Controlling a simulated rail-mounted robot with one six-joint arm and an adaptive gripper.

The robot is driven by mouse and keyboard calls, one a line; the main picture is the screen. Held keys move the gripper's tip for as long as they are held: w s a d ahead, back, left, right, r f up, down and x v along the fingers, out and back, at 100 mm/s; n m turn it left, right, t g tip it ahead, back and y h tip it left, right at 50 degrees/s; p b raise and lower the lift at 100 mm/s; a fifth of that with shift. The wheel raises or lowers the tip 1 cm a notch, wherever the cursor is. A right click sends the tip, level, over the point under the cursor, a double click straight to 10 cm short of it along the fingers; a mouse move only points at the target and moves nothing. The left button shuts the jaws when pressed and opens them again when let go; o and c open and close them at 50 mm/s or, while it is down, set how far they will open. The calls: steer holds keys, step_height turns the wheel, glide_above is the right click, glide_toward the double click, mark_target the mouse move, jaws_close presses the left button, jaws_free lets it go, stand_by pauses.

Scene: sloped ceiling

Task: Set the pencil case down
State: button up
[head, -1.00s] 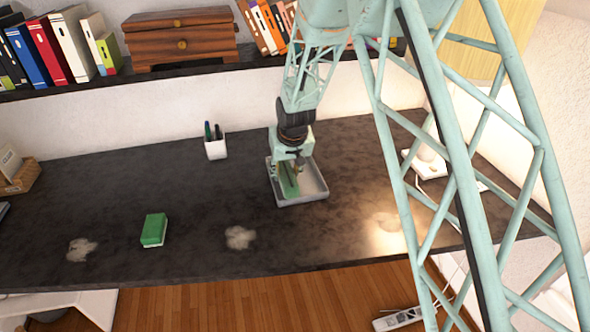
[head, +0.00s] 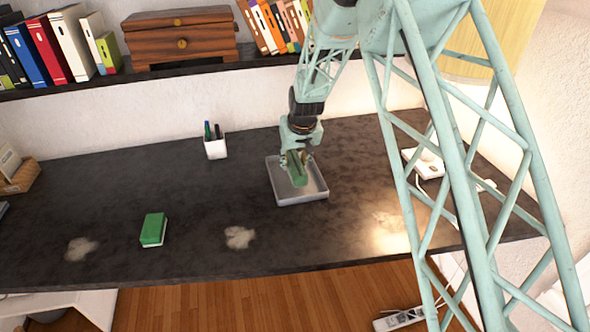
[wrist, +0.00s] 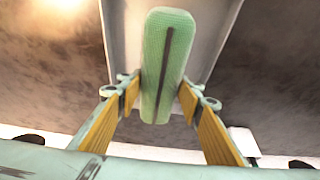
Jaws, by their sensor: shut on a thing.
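The pencil case (head: 297,174) is green and long, with a dark zip line along it in the wrist view (wrist: 158,85). My gripper (head: 297,160) is shut on it, with a yellow-padded finger on each side in the wrist view (wrist: 160,108). The case hangs over the grey tray (head: 303,200) on the dark desk, and the tray also shows behind it in the wrist view (wrist: 124,40). I cannot tell the exact gap between the case and the tray floor.
A green sponge (head: 153,229) and pale dust patches (head: 240,237) lie on the desk (head: 190,195) to the left. A white pen cup (head: 215,147) stands behind, left of the tray. A bookshelf with a wooden chest (head: 180,38) is at the back.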

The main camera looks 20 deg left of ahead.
steer(key=shift+w+f, duration=0.25)
steer(key=shift+w, duration=0.05)
steer(key=shift+f+b, duration=0.35)
steer(key=shift+f, duration=1.2)
steer(key=shift+f, duration=0.15)
steer(key=o, duration=0.9)
steer(key=shift+r, duration=0.2)
steer(key=shift+p+v, duration=0.75)
steer(key=shift+v, duration=5.25)
